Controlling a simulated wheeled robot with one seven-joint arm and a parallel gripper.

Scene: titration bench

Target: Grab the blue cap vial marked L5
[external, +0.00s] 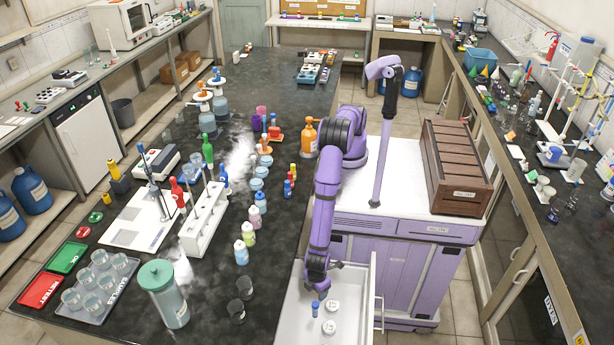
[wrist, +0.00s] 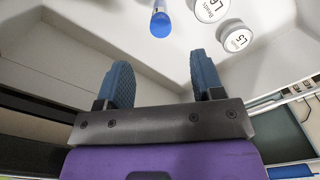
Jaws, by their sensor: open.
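A small blue cap vial (external: 315,308) stands in the open white drawer, just below my gripper (external: 321,290) in the external view. In the wrist view the blue cap (wrist: 160,24) lies beyond the fingertips, roughly in line with the gap between them; no mark is legible on it. A round white top marked L5 (wrist: 236,38) is to its right, beyond the right finger. A second white top, apparently marked L6 (wrist: 212,9), is beside that one. My gripper (wrist: 160,65) is open, with nothing between its two blue-grey fingers.
The drawer (external: 290,325) has raised walls close around my gripper. The dark bench (external: 275,225) lies to the left, with two dark beakers (external: 240,298) near its edge. The purple cabinet (external: 400,275) and a wooden crate (external: 455,165) stand to the right.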

